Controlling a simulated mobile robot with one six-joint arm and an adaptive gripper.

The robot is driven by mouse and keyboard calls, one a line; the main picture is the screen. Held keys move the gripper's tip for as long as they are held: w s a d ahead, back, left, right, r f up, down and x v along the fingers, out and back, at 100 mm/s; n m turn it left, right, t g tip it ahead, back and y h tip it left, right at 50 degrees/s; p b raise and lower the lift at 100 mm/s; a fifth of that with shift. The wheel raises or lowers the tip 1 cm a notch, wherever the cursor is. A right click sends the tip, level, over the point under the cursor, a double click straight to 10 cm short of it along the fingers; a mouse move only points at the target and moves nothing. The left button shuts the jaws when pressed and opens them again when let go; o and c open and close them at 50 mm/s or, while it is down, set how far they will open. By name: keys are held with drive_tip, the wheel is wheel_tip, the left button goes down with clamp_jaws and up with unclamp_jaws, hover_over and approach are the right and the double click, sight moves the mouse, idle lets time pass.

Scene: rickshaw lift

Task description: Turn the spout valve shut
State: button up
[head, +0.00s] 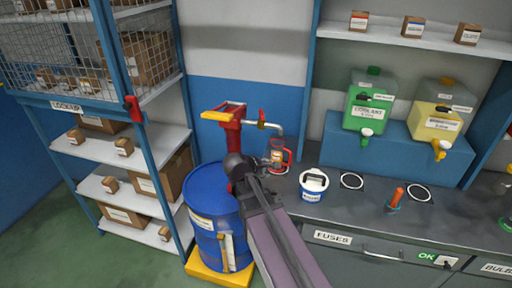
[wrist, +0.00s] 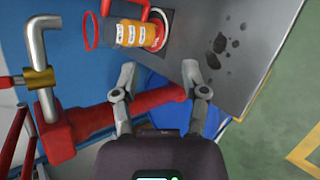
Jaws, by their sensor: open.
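The red spout valve handle (head: 262,116) stands up from the brass body on the grey spout (head: 277,128) of a red hand pump (head: 234,136). In the wrist view the spout (wrist: 36,45) and brass valve body (wrist: 40,79) are at the left, with a red piece, likely the valve handle (wrist: 8,82), at the left edge. My gripper (wrist: 160,68) is open with nothing between its fingers. The red pump column (wrist: 100,116) passes behind the fingers. In the head view my gripper (head: 238,163) is below the spout, apart from the valve; its fingertips are hard to make out.
The blue drum (head: 208,197) stands on a yellow base below the pump. A jug with orange contents (head: 276,156) stands on the counter near the spout, also in the wrist view (wrist: 130,35). A white bucket (head: 313,187) is to its right. Shelves (head: 150,157) stand left.

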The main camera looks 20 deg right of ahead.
drive_tip(key=s+a+f+m+g+y, duration=0.3)
drive_tip(key=s+m+y, duration=0.1)
drive_tip(key=s+m, duration=0.2)
drive_tip(key=s+a+f+m+g+y, duration=0.2)
drive_tip(key=s+a+f+m+y, duration=0.1)
drive_tip(key=s+m, duration=0.4)
drive_tip(key=shift+s+a+f+g+y, duration=0.4)
drive_tip(key=shift+s+f+y, duration=0.2)
drive_tip(key=shift+s+y, duration=0.15)
drive_tip(key=shift+d, duration=0.15)
